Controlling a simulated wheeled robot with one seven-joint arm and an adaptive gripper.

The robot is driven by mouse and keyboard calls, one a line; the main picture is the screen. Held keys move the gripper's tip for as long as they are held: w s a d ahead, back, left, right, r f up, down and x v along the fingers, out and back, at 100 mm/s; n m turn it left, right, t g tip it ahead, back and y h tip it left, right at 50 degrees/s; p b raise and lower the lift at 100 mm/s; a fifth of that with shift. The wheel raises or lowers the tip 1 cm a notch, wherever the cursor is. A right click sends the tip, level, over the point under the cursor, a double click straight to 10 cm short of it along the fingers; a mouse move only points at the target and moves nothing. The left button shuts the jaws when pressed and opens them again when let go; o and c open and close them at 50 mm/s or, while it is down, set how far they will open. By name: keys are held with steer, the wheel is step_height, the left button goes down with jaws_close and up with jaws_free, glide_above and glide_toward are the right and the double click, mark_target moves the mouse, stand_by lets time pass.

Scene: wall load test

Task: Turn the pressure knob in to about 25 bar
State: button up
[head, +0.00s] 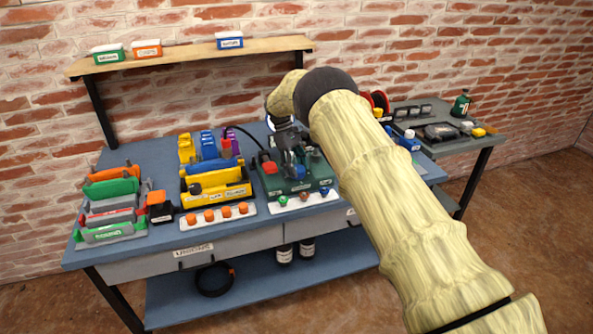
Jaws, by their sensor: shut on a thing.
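A dark green test unit (290,187) stands on the blue workbench, right of the yellow unit. My gripper (293,166) reaches down over the unit's top from the bent end of my arm. Its fingers are small and partly hidden here. They are shut on what looks like the blue pressure knob (299,172), of which only a little shows between and beside the fingers. The knob's scale and any pressure reading are too small to read. A red cap or button (269,167) sits on the unit's left part.
The blue bench (125,161) also holds a yellow unit (215,188), a rack of coloured pieces (110,214) and a white strip of orange knobs (218,215). A wooden shelf (190,58) is above. A side table (470,145) with tools stands behind my arm.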

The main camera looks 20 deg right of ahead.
steer(key=m+y+b, duration=0.1)
steer(key=m, duration=0.2)
steer(key=shift+w+d+m, duration=0.1)
steer(key=shift+m, duration=0.2)
steer(key=shift+d+m+y, duration=0.1)
steer(key=shift+m+y, duration=0.8)
steer(key=shift+m, duration=1.1)
steer(key=o, duration=1)
steer(key=shift+g, duration=0.3)
steer(key=shift+v, duration=3.75)
